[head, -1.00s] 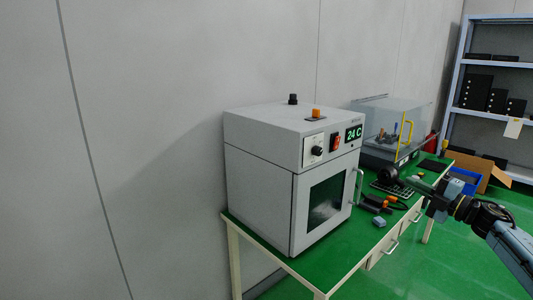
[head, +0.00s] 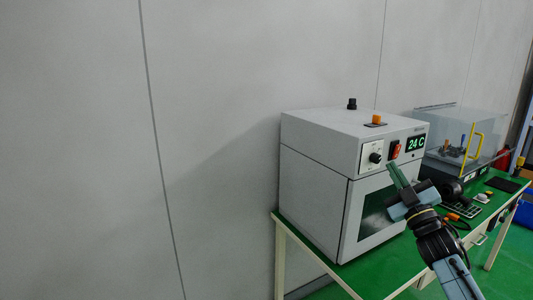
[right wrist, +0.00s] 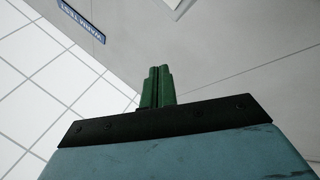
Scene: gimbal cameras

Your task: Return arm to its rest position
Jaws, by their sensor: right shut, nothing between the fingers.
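My right gripper (head: 394,170) is in front of the oven-like cabinet's door in the head view, its arm coming up from the lower right. Its green fingers are together with nothing between them. In the right wrist view the shut fingers (right wrist: 157,87) point up toward the wall and ceiling, with no object near them. I cannot tell from the head view how far the fingers are from the cabinet. My left gripper is not in view.
The white cabinet (head: 312,180) with a "24 C" display stands on the green table (head: 385,283). A clear-covered machine (head: 470,140) with a yellow handle stands behind it. Small parts lie on the table at right. A blue sign (right wrist: 82,22) hangs on the wall. The left side shows bare wall.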

